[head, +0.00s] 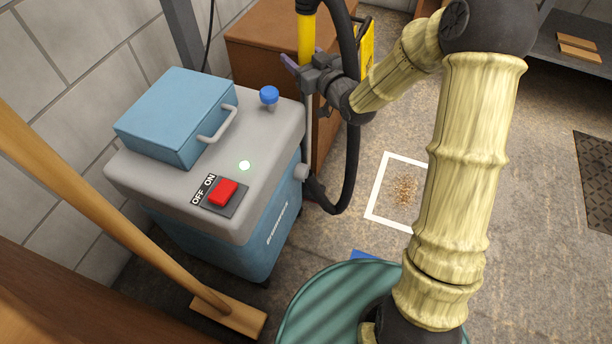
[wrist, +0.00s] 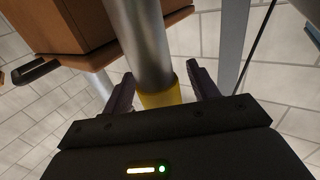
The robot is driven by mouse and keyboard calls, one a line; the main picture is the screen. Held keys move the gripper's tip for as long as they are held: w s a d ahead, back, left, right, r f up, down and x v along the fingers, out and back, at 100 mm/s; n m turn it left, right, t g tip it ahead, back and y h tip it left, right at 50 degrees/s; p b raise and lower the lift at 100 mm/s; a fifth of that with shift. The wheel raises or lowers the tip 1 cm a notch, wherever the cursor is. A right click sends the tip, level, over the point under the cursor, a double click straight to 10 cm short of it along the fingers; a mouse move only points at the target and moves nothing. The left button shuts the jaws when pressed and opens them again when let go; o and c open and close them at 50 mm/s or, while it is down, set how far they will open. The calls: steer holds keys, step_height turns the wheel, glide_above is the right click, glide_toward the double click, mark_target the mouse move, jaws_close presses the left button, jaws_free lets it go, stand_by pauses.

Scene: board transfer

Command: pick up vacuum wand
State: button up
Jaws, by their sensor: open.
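The vacuum wand (head: 306,36) stands upright behind the vacuum's right corner, with a yellow section and a black hose beside it. In the wrist view it is a silver tube (wrist: 140,40) with a yellow part below. My gripper (head: 291,64) is at the wand's height, its purple fingers open. In the wrist view the fingers (wrist: 160,88) lie on either side of the wand, around its yellow part, and do not look closed on it. The wand's lower part is hidden behind the vacuum and gripper in the head view.
The blue and grey vacuum (head: 270,150) has a red switch (head: 222,192) and a lit green light. A brown cabinet (head: 262,42) stands behind the wand. A white floor square (head: 377,190) holds crumbs. A broom (head: 110,195) leans at the left. A green bin (head: 300,305) is in front.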

steer(key=shift+r, duration=0.1)
stand_by(0.3)
steer(key=c, duration=1)
steer(key=shift+r, duration=0.1)
steer(key=shift+c, duration=0.2)
step_height(320, 180, up, 28)
steer(key=p, duration=1.4)
